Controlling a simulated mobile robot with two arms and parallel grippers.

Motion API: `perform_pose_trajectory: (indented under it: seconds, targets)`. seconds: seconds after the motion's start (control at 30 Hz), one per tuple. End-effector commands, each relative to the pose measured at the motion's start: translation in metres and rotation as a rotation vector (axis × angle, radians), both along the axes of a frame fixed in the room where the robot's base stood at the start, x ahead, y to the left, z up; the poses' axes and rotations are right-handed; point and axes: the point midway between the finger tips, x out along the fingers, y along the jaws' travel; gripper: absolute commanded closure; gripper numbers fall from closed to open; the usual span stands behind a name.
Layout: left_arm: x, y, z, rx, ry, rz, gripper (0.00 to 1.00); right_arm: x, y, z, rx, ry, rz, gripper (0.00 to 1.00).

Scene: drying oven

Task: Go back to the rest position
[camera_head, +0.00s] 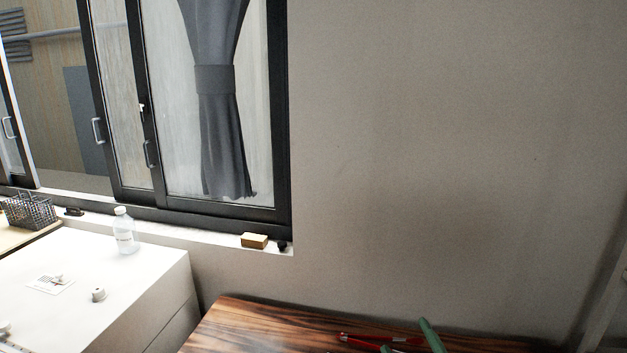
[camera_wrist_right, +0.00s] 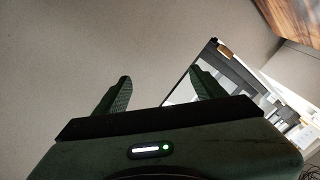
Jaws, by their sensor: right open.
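My right gripper (camera_head: 408,342) shows only as green fingertips at the bottom edge of the head view, in front of the wooden table (camera_head: 262,328). In the right wrist view my right gripper (camera_wrist_right: 162,88) has its two dark green fingers well apart, with nothing between them but plain wall or floor surface. My left gripper is not in the head view.
Red objects (camera_head: 372,339) lie on the wooden table near the right fingertips. A white cabinet (camera_head: 130,285) with a clear bottle (camera_head: 123,232) stands at the left. Bare wall fills the right.

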Motion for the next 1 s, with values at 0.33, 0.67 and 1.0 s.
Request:
perform_pose_trajectory:
  seconds: [0.33, 0.67, 1.0]
  targets:
    - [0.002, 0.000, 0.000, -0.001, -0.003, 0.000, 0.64, -0.142, -0.047, -0.164, 0.351, 0.787, -0.328, 0.30]
    - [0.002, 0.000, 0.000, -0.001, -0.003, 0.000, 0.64, -0.254, -0.036, -0.209, 0.463, 1.200, -0.423, 0.30]
    - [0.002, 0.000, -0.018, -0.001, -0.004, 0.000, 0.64, -0.248, -0.032, -0.313, 0.457, 1.270, -0.436, 0.30]
